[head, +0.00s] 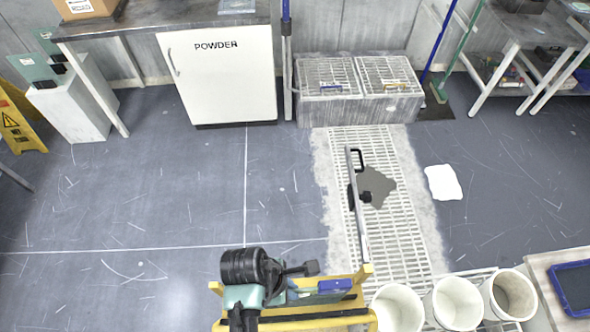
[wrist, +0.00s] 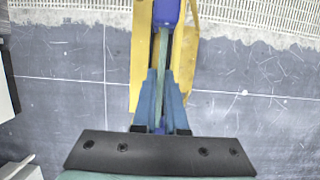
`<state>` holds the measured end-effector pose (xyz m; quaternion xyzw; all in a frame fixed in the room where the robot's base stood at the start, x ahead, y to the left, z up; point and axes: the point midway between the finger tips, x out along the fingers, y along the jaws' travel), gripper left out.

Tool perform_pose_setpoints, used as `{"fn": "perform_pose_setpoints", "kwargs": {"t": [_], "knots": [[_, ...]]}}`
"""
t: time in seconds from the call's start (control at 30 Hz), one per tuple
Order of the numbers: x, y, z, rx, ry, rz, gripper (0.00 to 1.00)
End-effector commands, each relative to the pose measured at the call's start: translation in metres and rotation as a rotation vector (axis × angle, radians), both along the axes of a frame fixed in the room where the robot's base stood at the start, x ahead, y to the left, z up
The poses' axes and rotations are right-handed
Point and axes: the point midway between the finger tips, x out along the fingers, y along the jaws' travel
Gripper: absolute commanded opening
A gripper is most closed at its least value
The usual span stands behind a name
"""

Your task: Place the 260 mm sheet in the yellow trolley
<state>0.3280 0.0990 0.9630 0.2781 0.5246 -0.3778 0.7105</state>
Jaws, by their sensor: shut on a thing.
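The yellow trolley (head: 362,274) stands at the bottom middle of the head view. Its yellow sides (wrist: 143,60) run along both sides of my fingers in the wrist view. My gripper (wrist: 161,85) is shut on a thin greenish sheet (wrist: 161,52), seen edge-on between the blue fingers. A blue-purple piece (wrist: 168,10) shows at the sheet's far end, and a blue piece (head: 335,285) shows over the trolley in the head view. The sheet is between the trolley's sides as seen from above. Its lower edge is hidden, so I cannot tell whether it rests in the trolley. Its size cannot be read.
White buckets (head: 457,303) stand right of the trolley. A white patch (head: 443,182) lies to the right. The POWDER cabinet (head: 218,75) stands behind.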

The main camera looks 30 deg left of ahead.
Motion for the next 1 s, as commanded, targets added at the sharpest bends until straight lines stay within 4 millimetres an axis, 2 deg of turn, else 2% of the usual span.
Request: {"fn": "perform_pose_setpoints", "kwargs": {"t": [0.4, 0.67, 0.9, 1.0], "knots": [[0.002, 0.001, -0.046, 0.001, -0.007, 0.0, 0.0], [0.002, 0.001, -0.063, 0.0, -0.006, 0.001, 0.0], [0.002, 0.001, -0.098, 0.0, -0.005, 0.0, 0.0], [0.003, 0.001, -0.107, 0.001, -0.006, 0.0, 0.0]]}}
